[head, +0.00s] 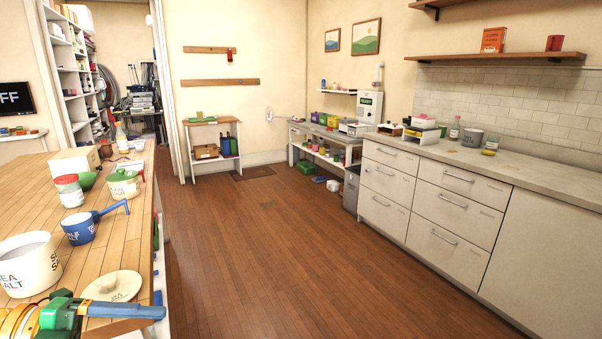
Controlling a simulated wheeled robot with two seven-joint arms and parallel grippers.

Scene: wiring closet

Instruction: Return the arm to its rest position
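The task names no object.
Drawer cabinets (447,200) line the right. The wooden floor (255,240) between them is clear.

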